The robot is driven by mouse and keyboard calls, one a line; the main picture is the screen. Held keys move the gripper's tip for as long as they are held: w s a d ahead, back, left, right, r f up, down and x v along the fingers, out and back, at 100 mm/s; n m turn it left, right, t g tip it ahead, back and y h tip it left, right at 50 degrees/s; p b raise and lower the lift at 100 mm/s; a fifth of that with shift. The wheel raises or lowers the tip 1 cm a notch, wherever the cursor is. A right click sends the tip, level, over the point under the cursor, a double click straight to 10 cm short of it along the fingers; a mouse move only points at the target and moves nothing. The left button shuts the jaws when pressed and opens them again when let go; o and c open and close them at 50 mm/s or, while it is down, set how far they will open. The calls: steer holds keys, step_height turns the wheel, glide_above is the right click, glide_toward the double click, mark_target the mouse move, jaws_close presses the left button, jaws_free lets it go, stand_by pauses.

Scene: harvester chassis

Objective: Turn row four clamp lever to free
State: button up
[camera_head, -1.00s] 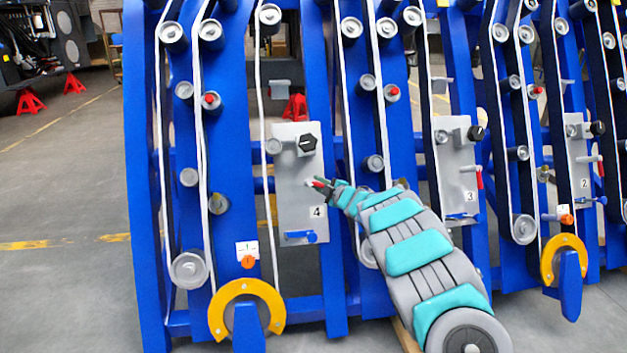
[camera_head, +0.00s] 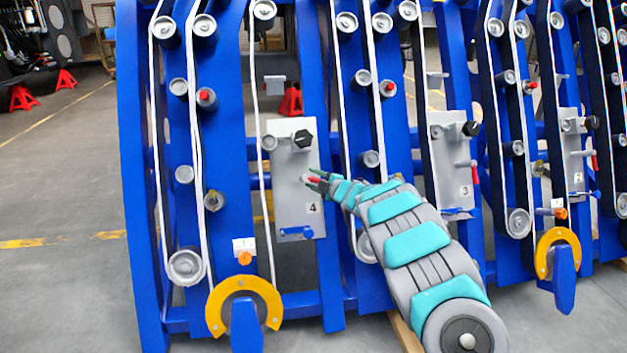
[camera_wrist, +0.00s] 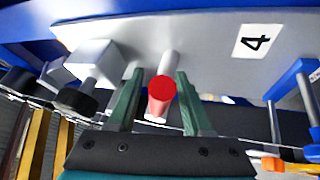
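The row four panel (camera_head: 283,200) is a grey plate labelled 4. Its clamp lever (camera_wrist: 160,95) has a grey shaft and a red end, and points towards the wrist camera. My gripper (camera_wrist: 158,90) is open, with one green finger on each side of the lever and visible gaps between. I cannot tell the lever's set position.
A black knob (camera_head: 303,139) sits above on the panel and shows left of the fingers in the wrist view (camera_wrist: 76,100). A blue handle (camera_head: 297,232) is below. Panels 3 (camera_head: 452,185) and 2 (camera_head: 572,165) stand to the right. Blue frame posts surround the panel.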

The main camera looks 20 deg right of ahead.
steer(key=shift+d, duration=0.1)
steer(key=b+v, duration=0.1)
steer(key=v, duration=0.6)
steer(key=shift+s, duration=0.35)
steer(key=shift+d, duration=0.1)
stand_by(0.3)
